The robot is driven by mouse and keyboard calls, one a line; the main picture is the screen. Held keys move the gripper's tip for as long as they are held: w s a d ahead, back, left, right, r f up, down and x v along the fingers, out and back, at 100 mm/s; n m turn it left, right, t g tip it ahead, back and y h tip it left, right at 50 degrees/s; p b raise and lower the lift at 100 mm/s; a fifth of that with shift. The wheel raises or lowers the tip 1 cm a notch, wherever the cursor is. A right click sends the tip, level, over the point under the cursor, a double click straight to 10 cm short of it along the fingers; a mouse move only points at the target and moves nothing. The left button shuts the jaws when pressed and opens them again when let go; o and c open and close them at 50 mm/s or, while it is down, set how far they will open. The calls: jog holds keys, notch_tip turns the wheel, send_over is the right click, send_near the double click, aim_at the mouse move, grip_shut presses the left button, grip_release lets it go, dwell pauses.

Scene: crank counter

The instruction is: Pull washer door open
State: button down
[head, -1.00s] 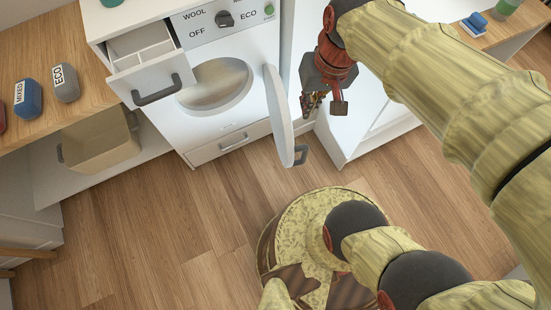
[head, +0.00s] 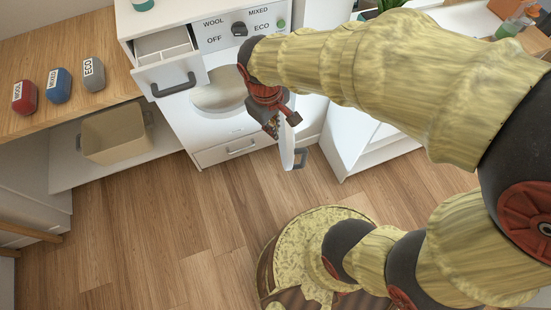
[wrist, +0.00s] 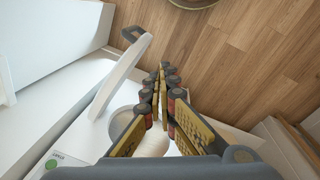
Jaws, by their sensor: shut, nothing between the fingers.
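The white washer (head: 185,110) stands at the top of the head view, its round opening (head: 218,92) showing. Its door (head: 287,150) stands swung outward on the right side, seen nearly edge-on, with a grey handle (head: 300,158) at its outer end. My gripper (head: 272,130) is at the inner, opening side of the door, its upper part hidden by my arm. In the wrist view the shut, empty fingers (wrist: 163,75) point past the door's rim (wrist: 120,75). The handle (wrist: 133,35) lies to the left of the fingertips, apart from them. Contact with the door cannot be told.
The washer's detergent drawer (head: 165,70) is pulled out at upper left. Red, blue and grey blocks (head: 58,85) sit on the wooden counter, with a tan basket (head: 118,135) below. A white cabinet (head: 350,140) stands right of the door.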

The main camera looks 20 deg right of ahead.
jog(key=w+a+f+n+g+h+p, duration=0.1)
jog(key=w+a+f+n+h, duration=0.15)
jog(key=f+n, duration=0.45)
jog(key=w+a+f+n+g+h+p, duration=0.1)
jog(key=w+a+f+n, duration=0.2)
jog(key=f, duration=0.9)
jog(key=d+f+b, duration=0.5)
jog(key=d+f, duration=0.4)
jog(key=shift+f, duration=0.25)
jog(key=s+d+n+t, duration=0.2)
jog(key=d+n, duration=0.3)
jog(key=d, duration=1.2)
jog(key=shift+s, duration=0.25)
jog(key=shift+a, duration=0.1)
